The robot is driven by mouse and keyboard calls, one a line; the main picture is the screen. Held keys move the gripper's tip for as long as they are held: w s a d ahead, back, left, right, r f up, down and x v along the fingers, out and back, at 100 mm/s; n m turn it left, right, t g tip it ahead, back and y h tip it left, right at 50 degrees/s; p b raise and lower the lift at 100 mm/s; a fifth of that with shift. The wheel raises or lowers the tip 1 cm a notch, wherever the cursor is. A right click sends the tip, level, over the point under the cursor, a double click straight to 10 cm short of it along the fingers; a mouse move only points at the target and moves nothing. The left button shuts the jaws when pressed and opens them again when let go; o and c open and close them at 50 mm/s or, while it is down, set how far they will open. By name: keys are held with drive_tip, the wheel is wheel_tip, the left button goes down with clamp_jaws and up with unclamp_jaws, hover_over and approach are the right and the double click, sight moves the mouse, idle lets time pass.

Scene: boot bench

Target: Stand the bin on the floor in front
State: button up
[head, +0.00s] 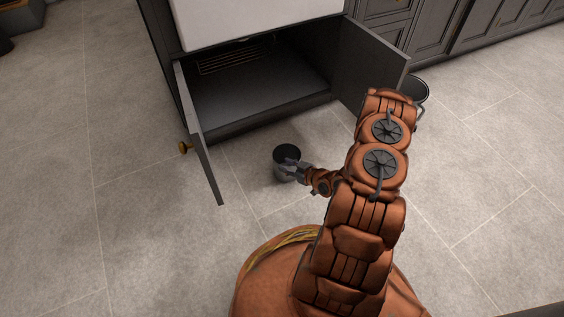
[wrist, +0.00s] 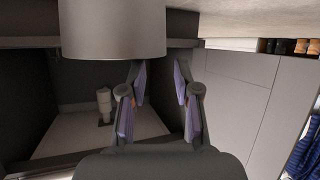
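The small grey, dark-mouthed bin (head: 284,172) is upright on or just above the floor in front of the open sink cabinet; contact with the floor is not clear. In the wrist view the bin (wrist: 112,28) fills the upper left as a smooth grey cylinder. My gripper (head: 291,164) is at the right side of the bin's rim in the head view. In the wrist view my gripper (wrist: 160,66) has its purple-padded fingers apart, one overlapping the bin's edge and one to the right of it. Whether either finger touches the bin is not clear.
The dark cabinet (head: 250,98) has both doors open, the left door (head: 202,140) and the right door (head: 365,68). A dark bucket (head: 421,92) stands beyond the right door, partly behind my arm. Tiled floor (head: 130,220) is clear to the left.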

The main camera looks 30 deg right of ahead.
drive_tip(key=p+v, duration=0.2)
drive_tip(key=v, duration=0.5)
drive_tip(key=w+d+r+n+g+h, duration=0.1)
drive_tip(key=d+r+g+h, duration=0.3)
drive_tip(key=d+r+g, duration=0.3)
drive_tip(key=s+a+r+m+g+h, duration=0.1)
drive_tip(key=s+a+r+g, duration=0.15)
drive_tip(key=r, duration=0.45)
drive_tip(key=s+a+r+m+g+h, duration=0.1)
drive_tip(key=a+r+g, duration=0.15)
drive_tip(key=r, duration=0.55)
drive_tip(key=s+a+r+m+g+y, duration=0.1)
drive_tip(key=s+a+r+g, duration=0.1)
drive_tip(key=s+a+r, duration=0.6)
drive_tip(key=s+a+r+m+g+y, duration=0.1)
drive_tip(key=s+a+r+g, duration=0.1)
drive_tip(key=s+a+r, duration=0.7)
drive_tip(key=s+a, duration=0.6)
drive_tip(key=shift+s+a+r+m+y, duration=0.25)
drive_tip(key=shift+s+a+m+y, duration=0.05)
drive_tip(key=shift+s+a, duration=0.1)
